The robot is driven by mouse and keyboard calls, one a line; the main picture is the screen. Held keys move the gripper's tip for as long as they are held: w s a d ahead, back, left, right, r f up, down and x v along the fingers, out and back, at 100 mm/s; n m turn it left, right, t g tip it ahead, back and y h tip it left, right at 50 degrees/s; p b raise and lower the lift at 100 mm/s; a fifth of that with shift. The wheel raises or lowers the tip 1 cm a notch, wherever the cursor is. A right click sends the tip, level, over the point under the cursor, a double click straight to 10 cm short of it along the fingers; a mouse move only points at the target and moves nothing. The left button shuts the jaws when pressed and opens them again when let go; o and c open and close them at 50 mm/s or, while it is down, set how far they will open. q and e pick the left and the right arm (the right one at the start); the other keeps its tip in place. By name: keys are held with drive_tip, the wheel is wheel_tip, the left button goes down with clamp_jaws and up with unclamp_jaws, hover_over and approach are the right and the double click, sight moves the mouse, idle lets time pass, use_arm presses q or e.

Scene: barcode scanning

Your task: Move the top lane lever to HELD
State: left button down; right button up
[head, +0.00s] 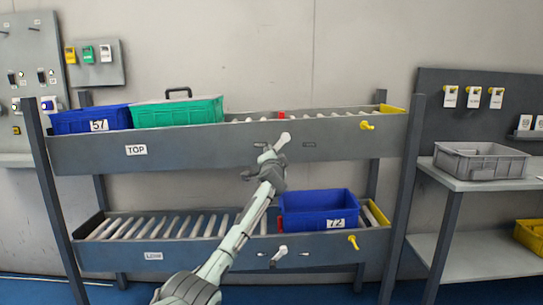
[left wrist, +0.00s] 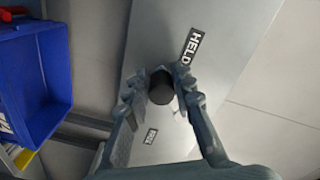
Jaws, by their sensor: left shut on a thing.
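The top lane lever (head: 283,141) is a pale handle on the front rail of the top lane (head: 200,146), between two small dark labels. My left gripper (head: 271,158) is at the lever, with its fingers closed around it. In the left wrist view, a dark round end (left wrist: 161,87) sits between the fingertips of my left gripper (left wrist: 160,88). The HELD label (left wrist: 190,46) shows just above the right fingertip. A second small label (left wrist: 151,136) lies below and is hard to read. The gripper hides part of the lever. My right gripper is not in view.
The top lane holds a blue bin marked 57 (head: 90,121) and a green case (head: 178,112). The lower lane holds a blue bin marked 72 (head: 318,207) and its own lever (head: 279,254). A grey crate (head: 480,161) stands on the right shelf.

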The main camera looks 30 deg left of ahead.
use_arm(q)
drive_tip(key=shift+d+r, duration=0.2)
drive_tip(key=c, duration=1.4)
unclamp_jaws()
drive_tip(key=shift+w, duration=0.1)
drive_tip(key=shift+o, duration=0.4)
drive_tip(key=shift+a+f, duration=0.1)
drive_tip(key=v, duration=1.2)
drive_tip(key=shift+f, duration=0.1)
